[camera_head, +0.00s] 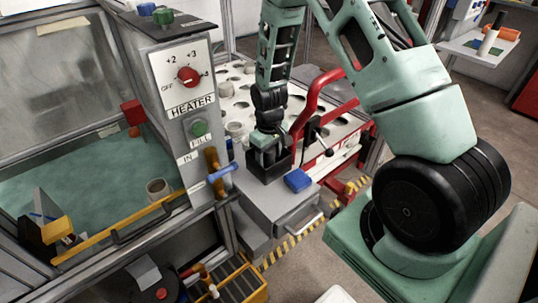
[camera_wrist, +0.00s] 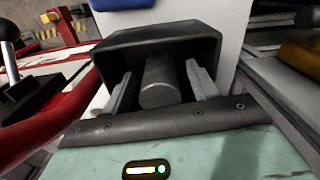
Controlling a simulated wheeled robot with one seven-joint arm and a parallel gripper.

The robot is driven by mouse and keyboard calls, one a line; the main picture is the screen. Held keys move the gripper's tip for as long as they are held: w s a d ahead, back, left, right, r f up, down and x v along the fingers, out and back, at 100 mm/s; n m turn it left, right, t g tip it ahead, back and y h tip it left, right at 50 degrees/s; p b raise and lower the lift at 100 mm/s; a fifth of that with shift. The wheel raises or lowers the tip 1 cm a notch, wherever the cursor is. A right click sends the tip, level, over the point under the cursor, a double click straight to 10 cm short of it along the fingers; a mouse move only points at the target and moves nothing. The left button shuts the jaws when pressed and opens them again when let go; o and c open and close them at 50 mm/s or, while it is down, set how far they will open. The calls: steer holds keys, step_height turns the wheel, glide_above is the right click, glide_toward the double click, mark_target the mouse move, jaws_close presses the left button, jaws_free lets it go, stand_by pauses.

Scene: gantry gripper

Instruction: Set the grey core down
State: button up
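The grey core (camera_wrist: 160,82) is a short dark grey cylinder in the wrist view, inside a black open-topped box (camera_wrist: 205,38). My gripper (camera_wrist: 161,86) has its two pale fingers on either side of the core, with a visible gap on each side, so it looks open around it. In the head view my gripper (camera_head: 267,156) points down into the black box (camera_head: 284,166), which sits on a grey cabinet top. The fingertips and the core are hidden there. Whether the core touches the box floor cannot be seen.
A blue block (camera_head: 298,180) is beside the box. A red curved handle (camera_head: 312,100) rises close on the right. A white rack (camera_head: 240,92) with round holes lies behind. The heater panel (camera_head: 185,80) and a blue-handled valve (camera_head: 221,174) stand close on the left.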

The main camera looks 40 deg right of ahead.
steer(key=shift+r, duration=0.1)
step_height(320, 180, up, 12)
steer(key=shift+f+p, duration=0.2)
steer(key=shift+p, duration=0.3)
steer(key=shift+a+r, duration=0.25)
steer(key=shift+r, duration=0.05)
steer(key=s+a+r+n, duration=0.2)
steer(key=s+a+r, duration=0.2)
steer(key=a, duration=0.4)
steer(key=s+a+r+n, duration=0.1)
steer(key=s+a+r, duration=0.25)
steer(key=a, duration=0.45)
steer(key=s+a+r+n, duration=0.1)
steer(key=s+a, duration=0.3)
steer(key=s, duration=0.4)
steer(key=s+a+r+n, duration=0.2)
steer(key=s+a, duration=0.2)
steer(key=s, duration=0.4)
steer(key=shift+s+r+y, duration=0.25)
steer(key=shift+s+y, duration=0.05)
steer(key=shift+s, duration=0.1)
steer(key=shift+r, duration=0.1)
